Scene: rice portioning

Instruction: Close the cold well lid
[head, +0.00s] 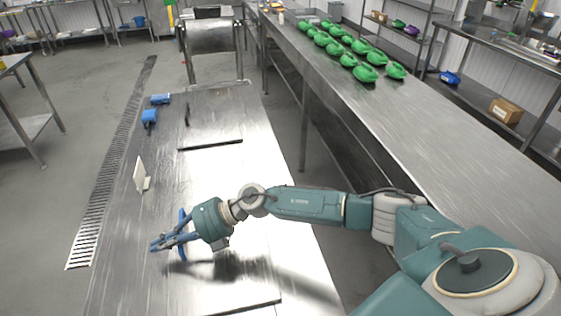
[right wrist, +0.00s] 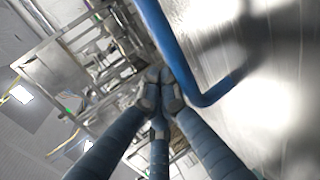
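The long steel counter (head: 120,270) has a flush top with dark slots across it. I take the smooth steel panel between the slots to be the cold well lid (head: 205,175); its exact edges are hard to tell. A blue handle (head: 182,216) stands up from the panel, partly hidden by my right gripper (head: 160,242). The handle (right wrist: 165,38) is a bent blue bar in the right wrist view. My right gripper (right wrist: 160,88) has its fingertips drawn together just beside the bar, with nothing visible between them. My left gripper is out of view.
A white upright card (head: 140,175) stands on the counter's left side. Blue objects (head: 150,117) lie farther back. Another steel counter (head: 420,120) on the right carries several green bowls (head: 364,73).

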